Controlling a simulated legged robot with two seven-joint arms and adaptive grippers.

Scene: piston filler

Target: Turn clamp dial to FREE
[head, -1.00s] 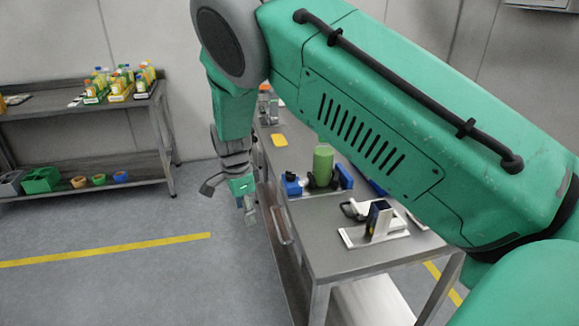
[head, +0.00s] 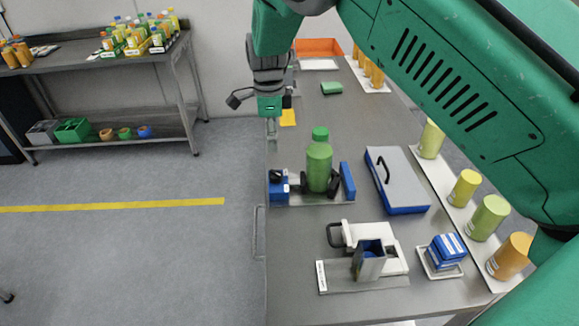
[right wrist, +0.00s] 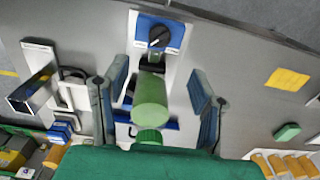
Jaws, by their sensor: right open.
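My right gripper (head: 271,128) is open and empty, above the table's left edge and behind the clamp. In the right wrist view its fingers are wide apart, with the dial beyond them. My left gripper is not in view.
A blue-grey case (head: 397,178) lies right of the clamp. A white fixture with a dark-faced holder (head: 369,262) stands in front. Several yellow, green and orange containers line a strip (head: 455,205) at the right. A yellow card (head: 287,117) lies behind the clamp.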

